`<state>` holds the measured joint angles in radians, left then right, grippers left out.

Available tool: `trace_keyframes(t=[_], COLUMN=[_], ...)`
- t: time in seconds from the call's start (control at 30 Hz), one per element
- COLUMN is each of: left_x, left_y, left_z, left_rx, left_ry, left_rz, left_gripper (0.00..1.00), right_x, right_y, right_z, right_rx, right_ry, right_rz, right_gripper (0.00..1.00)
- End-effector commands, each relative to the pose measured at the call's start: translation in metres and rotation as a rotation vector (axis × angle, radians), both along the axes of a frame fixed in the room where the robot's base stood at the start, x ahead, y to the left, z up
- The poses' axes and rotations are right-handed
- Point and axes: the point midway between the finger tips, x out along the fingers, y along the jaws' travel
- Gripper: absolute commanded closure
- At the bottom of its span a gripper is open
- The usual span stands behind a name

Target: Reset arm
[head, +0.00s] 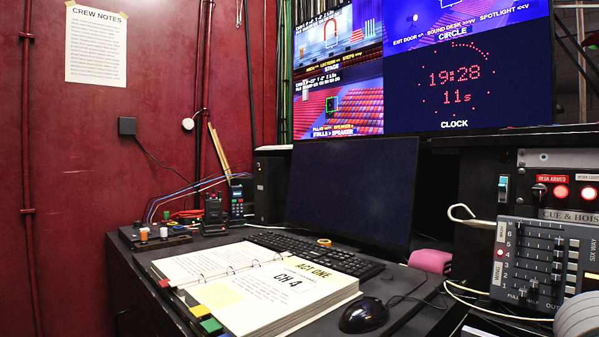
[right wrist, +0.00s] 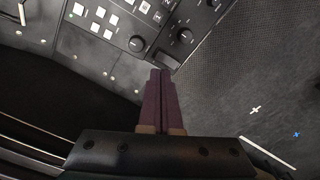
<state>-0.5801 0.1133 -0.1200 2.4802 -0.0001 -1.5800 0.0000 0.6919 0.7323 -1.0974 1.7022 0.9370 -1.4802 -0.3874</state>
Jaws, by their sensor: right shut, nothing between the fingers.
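My right gripper (right wrist: 160,72) shows in the right wrist view, its two dark purple fingers together with nothing between them. The fingertips point toward the edge of a grey control panel (right wrist: 112,28) with white square buttons and dark knobs. I cannot tell whether they touch it. In the head view a pale rounded part at the lower right corner may be mine. My left gripper is not in view.
In the head view an open binder (head: 262,292), a keyboard (head: 318,258) and a mouse (head: 363,315) lie on the desk. A dark monitor (head: 352,190) stands behind them. A fader panel (head: 545,262) is at the right. Dark surface lies right of the fingers.

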Motion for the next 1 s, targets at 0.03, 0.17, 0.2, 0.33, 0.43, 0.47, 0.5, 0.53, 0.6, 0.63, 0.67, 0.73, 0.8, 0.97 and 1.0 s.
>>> trace_keyframes(t=[0.03,0.17,0.2,0.33,0.43,0.47,0.5,0.53,0.6,0.63,0.67,0.73,0.8,0.97,1.0], left_x=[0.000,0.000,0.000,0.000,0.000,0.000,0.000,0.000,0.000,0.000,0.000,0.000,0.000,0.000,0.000], left_y=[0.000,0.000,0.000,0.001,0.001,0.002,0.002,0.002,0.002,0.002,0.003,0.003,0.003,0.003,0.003], left_z=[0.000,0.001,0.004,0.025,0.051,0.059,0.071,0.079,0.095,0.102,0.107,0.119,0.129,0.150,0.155], left_rx=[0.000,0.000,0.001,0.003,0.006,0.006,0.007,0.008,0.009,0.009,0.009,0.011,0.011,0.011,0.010], left_ry=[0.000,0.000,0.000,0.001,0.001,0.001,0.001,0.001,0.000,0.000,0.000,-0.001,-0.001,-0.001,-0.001], left_rz=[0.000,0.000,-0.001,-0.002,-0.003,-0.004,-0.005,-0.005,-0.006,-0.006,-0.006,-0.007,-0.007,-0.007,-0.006], left_gripper=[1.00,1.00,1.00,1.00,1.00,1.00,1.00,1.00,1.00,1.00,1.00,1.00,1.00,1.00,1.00], right_x=[0.000,-0.001,-0.003,-0.017,-0.036,-0.041,-0.047,-0.051,-0.059,-0.062,-0.065,-0.071,-0.078,-0.101,-0.107], right_y=[0.000,0.002,0.005,0.038,0.078,0.088,0.100,0.106,0.113,0.112,0.110,0.100,0.086,0.047,0.036], right_z=[0.000,0.001,0.002,0.018,0.044,0.055,0.069,0.079,0.102,0.111,0.118,0.133,0.145,0.167,0.172], right_rx=[0.000,0.003,0.009,0.075,0.172,0.204,0.244,0.271,0.320,0.333,0.342,0.347,0.336,0.272,0.248], right_ry=[0.000,0.000,-0.001,-0.021,-0.060,-0.075,-0.096,-0.111,-0.143,-0.155,-0.167,-0.188,-0.207,-0.241,-0.249], right_rz=[0.000,0.001,0.003,0.006,-0.037,-0.064,-0.113,-0.157,-0.277,-0.332,-0.388,-0.512,-0.631,-0.874,-0.932], right_gripper=[1.00,1.00,1.00,1.00,1.00,1.00,1.00,1.00,1.00,1.00,1.00,1.00,1.00,1.00,1.00])
